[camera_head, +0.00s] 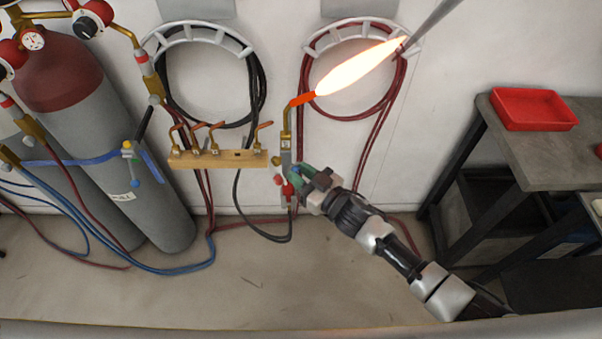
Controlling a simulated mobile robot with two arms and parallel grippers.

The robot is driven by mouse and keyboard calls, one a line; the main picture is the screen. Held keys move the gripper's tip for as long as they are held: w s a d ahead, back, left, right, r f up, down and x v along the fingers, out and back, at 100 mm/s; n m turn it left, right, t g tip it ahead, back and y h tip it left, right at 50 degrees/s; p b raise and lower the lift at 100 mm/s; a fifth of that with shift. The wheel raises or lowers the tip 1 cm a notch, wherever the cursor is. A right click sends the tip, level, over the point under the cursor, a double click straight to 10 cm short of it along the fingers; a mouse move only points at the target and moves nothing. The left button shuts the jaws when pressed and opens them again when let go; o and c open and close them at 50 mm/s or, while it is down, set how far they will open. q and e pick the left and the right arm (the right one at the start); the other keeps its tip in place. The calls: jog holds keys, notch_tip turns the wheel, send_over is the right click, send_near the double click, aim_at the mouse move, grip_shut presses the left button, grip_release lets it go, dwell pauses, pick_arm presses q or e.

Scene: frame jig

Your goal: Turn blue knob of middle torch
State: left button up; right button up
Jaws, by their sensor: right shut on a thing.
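A brass torch (286,143) stands upright at the right end of the wooden rack, lit. A large orange-white flame (355,68) streams from its glowing tip up to the right. A small blue knob (295,169) and a red knob (288,189) sit on the torch's lower body. My right gripper (300,177) reaches in from the lower right. How far the knob is turned cannot be seen. My left gripper is not in view.
A wooden rack (215,159) with several copper torch tips is left of the lit torch. Gas cylinders (75,110) stand at left, with hoses on the floor. A grey rod (432,24) meets the flame's end. A table (545,150) with a red tray (537,108) stands right.

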jog(key=shift+n, duration=0.3)
jog(key=n, duration=0.4)
jog(key=shift+f+b, duration=0.1)
jog(key=shift+b, duration=0.2)
jog(key=n, duration=0.4)
jog(key=shift+s+n+b, duration=0.1)
jog(key=shift+n+b, duration=0.3)
jog(key=o, duration=0.9)
